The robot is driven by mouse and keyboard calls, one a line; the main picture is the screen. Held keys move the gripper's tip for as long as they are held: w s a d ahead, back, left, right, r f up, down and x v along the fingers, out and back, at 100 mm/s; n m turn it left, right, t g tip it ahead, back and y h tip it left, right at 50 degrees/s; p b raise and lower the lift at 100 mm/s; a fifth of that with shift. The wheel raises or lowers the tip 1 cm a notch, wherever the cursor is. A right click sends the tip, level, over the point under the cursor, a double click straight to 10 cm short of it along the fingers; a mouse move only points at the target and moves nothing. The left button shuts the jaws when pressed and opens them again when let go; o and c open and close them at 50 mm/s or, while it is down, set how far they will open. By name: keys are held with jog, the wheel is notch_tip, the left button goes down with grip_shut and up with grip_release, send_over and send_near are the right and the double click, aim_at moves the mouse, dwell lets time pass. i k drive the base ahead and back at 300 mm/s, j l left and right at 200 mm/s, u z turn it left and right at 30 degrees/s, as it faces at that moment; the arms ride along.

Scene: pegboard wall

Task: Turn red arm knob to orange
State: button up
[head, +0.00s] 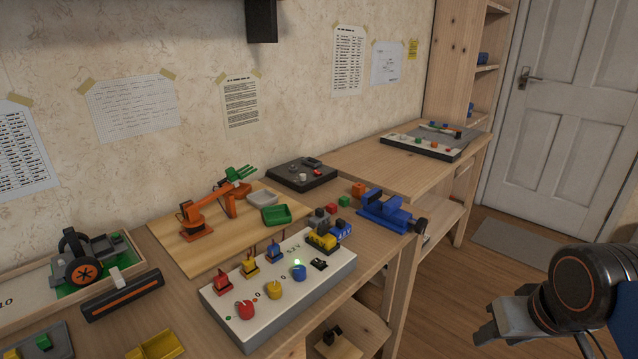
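A white control box (322,284) with grey sides stands on the bench. On its top are a red knob (244,310), a yellow knob (273,290) and a blue knob (299,273) in a slanting row. A small red mark lies behind the red knob, and a green light glows by the blue knob. The red knob's exact pointing is too small to tell. A red lever switch (222,284) stands behind it. What seems to be my gripper (506,318), pale grey, is at the lower right, well away from the box; its fingers are not clear.
A blue vise (386,211) is at the bench's right edge. A black-and-orange bar (123,297) lies left. Open floor separates my arm from the bench.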

aim_at(246, 309)
jog(key=k+u, duration=0.1)
jog(key=u, duration=1.05)
jog(key=i+j, duration=0.05)
